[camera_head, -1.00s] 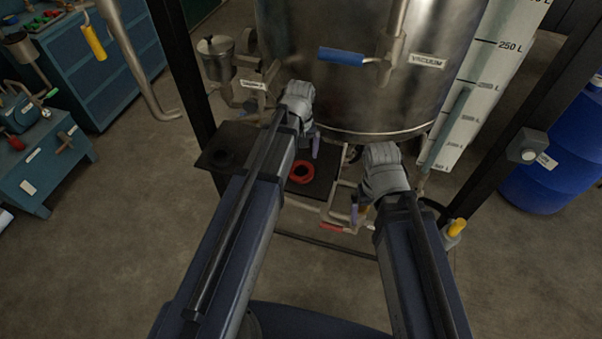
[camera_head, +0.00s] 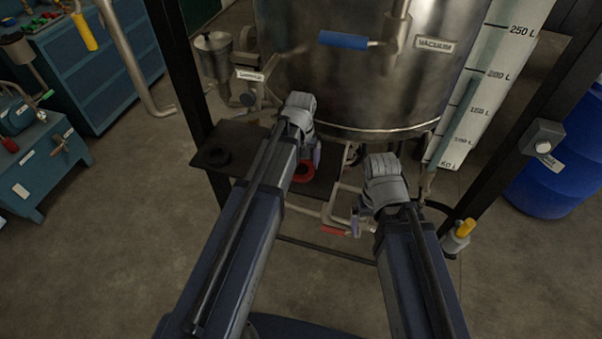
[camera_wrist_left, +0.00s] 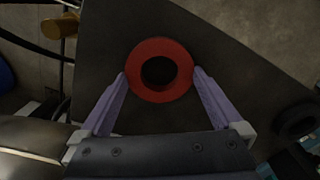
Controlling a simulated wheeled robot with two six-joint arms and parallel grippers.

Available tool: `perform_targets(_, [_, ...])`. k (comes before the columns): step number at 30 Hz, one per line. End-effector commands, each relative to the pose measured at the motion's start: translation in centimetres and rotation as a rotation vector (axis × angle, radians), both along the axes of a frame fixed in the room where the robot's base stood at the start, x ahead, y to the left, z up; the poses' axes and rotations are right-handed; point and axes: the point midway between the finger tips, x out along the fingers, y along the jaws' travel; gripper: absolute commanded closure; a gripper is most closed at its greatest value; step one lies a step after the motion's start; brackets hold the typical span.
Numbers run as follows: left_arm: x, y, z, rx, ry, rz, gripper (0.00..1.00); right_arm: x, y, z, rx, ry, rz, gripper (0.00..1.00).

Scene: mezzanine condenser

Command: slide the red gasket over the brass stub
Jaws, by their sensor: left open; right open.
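The red gasket (camera_head: 304,173) lies flat on the dark plate below the tank, partly hidden by my left gripper in the head view. In the left wrist view the gasket (camera_wrist_left: 136,72) is a thick ring with a dark hole. My left gripper (camera_wrist_left: 160,72) is open, its purple fingertips at either side of the ring; whether they touch it is unclear. It also shows in the head view (camera_head: 315,158). My right gripper (camera_head: 356,220) is open and empty, near pipework right of the plate. A brass-coloured cylinder (camera_wrist_left: 60,25) at upper left may be the stub.
A black ring (camera_head: 214,157) lies on the left of the dark plate (camera_head: 240,140). The steel tank (camera_head: 350,90) stands close behind both grippers. Pipes with a red handle (camera_head: 335,231) run below. Dark frame posts (camera_head: 185,70) flank the tank. The near floor is open.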

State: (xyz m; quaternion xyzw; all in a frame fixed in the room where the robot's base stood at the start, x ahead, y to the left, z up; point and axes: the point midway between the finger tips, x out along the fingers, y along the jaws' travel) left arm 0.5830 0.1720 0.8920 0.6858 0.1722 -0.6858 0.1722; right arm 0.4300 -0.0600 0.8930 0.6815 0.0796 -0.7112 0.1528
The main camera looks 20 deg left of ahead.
Motion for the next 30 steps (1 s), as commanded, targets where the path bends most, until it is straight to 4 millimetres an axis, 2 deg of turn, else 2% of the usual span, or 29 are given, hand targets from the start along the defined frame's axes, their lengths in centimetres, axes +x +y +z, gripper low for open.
perform_targets(2, [0.00, 0.01, 0.08, 0.000, 0.000, 0.000, 0.00, 0.00, 0.00, 0.08, 0.000, 0.000, 0.000, 0.00])
perform_targets(19, [0.00, 0.02, 0.08, 0.000, 0.000, 0.000, 0.63, 0.00, 0.00, 0.08, 0.000, 0.000, 0.000, 0.00])
perform_targets(30, [-0.01, 0.02, 0.56, 0.000, 0.000, 0.000, 0.63, 0.00, 0.00, 0.56, 0.000, 0.000, 0.000, 0.00])
